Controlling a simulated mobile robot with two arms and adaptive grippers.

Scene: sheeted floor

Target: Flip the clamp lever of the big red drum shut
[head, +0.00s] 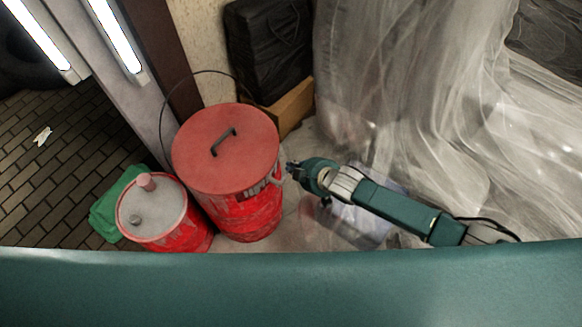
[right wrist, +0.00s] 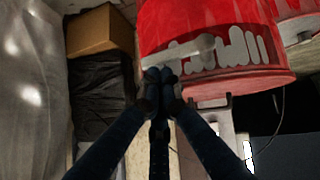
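The big red drum (head: 248,218) stands upright with its red lid (head: 205,165) on, a dark handle on top. Its pale clamp lever (head: 276,173) is at the rim on the right side, small and partly unclear in the head view. In the right wrist view the lever (right wrist: 190,48) is a grey bar across the red drum (right wrist: 215,20). My right gripper (head: 291,169) is beside the rim at the lever. Its fingertips (right wrist: 158,76) are together at the lever's left end, seemingly touching it; nothing shows held between them. My left gripper is not in view.
A smaller red drum (head: 170,228) with a pale top stands left of the big one, by a green bag (head: 106,212). A cardboard box (head: 290,108) and a black wrapped bundle (head: 268,50) stand behind. Plastic sheeting (head: 400,90) hangs at the right.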

